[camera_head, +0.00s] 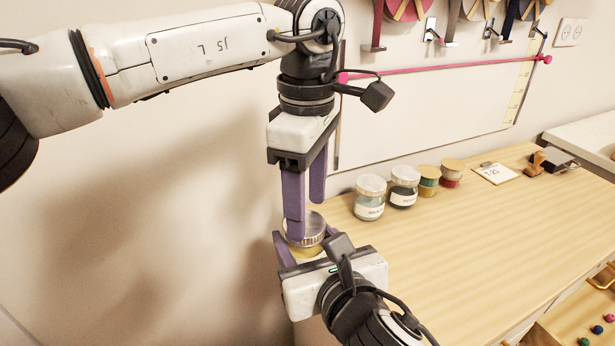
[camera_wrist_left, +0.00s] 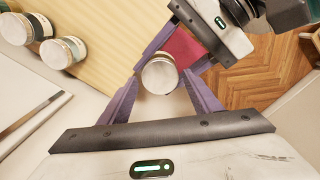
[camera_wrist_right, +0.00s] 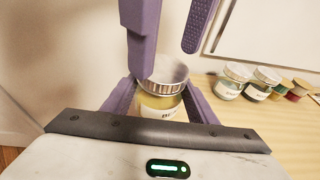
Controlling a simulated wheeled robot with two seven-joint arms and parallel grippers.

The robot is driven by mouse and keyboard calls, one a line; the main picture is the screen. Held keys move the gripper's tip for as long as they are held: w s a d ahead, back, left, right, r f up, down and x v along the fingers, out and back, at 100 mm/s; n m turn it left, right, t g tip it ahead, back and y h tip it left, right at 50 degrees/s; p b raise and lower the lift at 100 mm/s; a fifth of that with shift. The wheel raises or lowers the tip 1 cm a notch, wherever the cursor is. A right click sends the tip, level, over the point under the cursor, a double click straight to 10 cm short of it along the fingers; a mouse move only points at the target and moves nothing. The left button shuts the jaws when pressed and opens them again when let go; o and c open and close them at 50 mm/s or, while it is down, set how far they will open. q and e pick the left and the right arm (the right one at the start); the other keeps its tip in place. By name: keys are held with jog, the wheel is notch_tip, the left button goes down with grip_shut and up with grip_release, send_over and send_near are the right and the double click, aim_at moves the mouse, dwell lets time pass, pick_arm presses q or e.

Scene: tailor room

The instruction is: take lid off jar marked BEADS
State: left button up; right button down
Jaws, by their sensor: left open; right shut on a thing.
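A small glass jar (camera_wrist_right: 158,106) with yellowish contents and a silver metal lid (camera_head: 308,228) is upright between the fingers of my right gripper (camera_head: 305,250), which is shut on the jar body. The lid sits on the jar; the white label shows in the right wrist view, but its lettering is partly hidden and too blurred to read surely. My left gripper (camera_head: 307,215) points down from above, open, with its purple fingers on either side of the lid. In the left wrist view the lid (camera_wrist_left: 160,76) lies between the spread fingertips. I cannot tell whether they touch it.
Two other lidded jars, one pale (camera_head: 369,198) and one dark green (camera_head: 404,187), stand on the wooden table (camera_head: 470,240). Thread spools (camera_head: 452,173), a small card (camera_head: 496,173) and a wall board are behind. The table's middle is clear.

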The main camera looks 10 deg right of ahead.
pick_arm(q)
jog(key=shift+f, duration=0.9)
jog(key=shift+c, duration=0.5)
